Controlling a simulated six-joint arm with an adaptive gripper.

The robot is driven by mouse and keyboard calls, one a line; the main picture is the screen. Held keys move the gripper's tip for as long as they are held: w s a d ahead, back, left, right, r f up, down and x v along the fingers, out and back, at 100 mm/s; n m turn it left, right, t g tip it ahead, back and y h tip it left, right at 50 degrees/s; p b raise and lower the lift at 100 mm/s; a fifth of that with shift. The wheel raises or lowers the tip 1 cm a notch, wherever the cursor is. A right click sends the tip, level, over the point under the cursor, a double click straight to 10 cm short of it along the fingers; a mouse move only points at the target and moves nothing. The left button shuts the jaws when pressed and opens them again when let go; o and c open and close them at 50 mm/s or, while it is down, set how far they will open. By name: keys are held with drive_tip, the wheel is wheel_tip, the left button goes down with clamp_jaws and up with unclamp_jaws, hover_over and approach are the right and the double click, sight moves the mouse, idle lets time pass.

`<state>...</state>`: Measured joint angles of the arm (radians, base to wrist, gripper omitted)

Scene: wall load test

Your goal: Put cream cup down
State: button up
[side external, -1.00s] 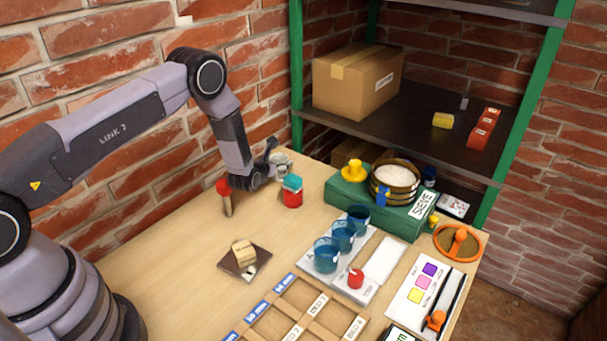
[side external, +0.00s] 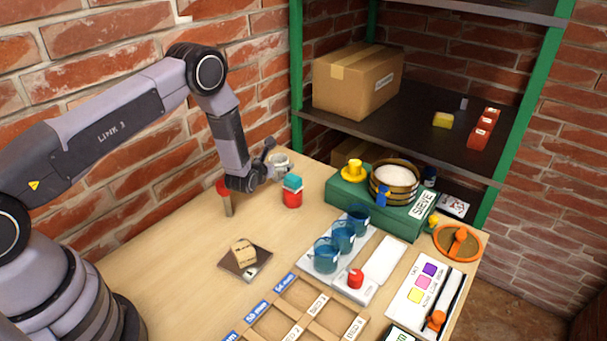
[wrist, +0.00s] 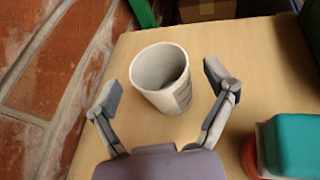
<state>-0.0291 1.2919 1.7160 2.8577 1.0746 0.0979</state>
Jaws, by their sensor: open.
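The cream cup (wrist: 160,98) stands upright on the table in the wrist view, empty inside, with dark marking on its side. It also shows in the side view (side external: 281,161), partly hidden by my gripper. My gripper (wrist: 163,83) is open, one finger on each side of the cup, with visible gaps between the fingers and its wall. In the side view my gripper (side external: 268,162) is low over the back of the table.
A red and teal block stack (side external: 292,191) stands close to the right of my gripper. A red-topped post (side external: 225,198) stands to its left. The brick wall (wrist: 30,70) and green shelf post (side external: 297,70) are close behind.

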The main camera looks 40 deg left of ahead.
drive_tip(key=v, duration=1)
drive_tip(key=s+a+r+n+g+y, duration=0.1)
drive_tip(key=a+r+n+y, duration=0.3)
drive_tip(key=r, duration=0.5)
drive_tip(key=s+a+r+n+g+y, duration=0.1)
drive_tip(key=s+a+r+n+y, duration=0.1)
drive_tip(key=a+r+n+y, duration=0.45)
drive_tip(key=s+r+n+g, duration=0.3)
drive_tip(key=s+r, duration=0.1)
drive_tip(key=s, duration=0.1)
drive_tip(key=s+a+r+n+g+h, duration=0.1)
drive_tip(key=s+r+n+g, duration=0.2)
drive_tip(key=s+r+n, duration=0.1)
drive_tip(key=s+a+r+n+g+h, duration=0.1)
drive_tip(key=s+r+n+g, duration=0.2)
drive_tip(key=s+r, duration=0.3)
drive_tip(key=shift+s+n, duration=0.65)
drive_tip(key=shift+s, duration=0.2)
drive_tip(key=s+d+r+n+t+h, duration=0.3)
drive_tip(key=s+d+n+h, duration=0.8)
drive_tip(key=s+d, duration=0.4)
drive_tip(key=shift+s+d+r+h, duration=0.3)
drive_tip(key=shift+d+h, duration=0.35)
drive_tip(key=shift+h, duration=0.1)
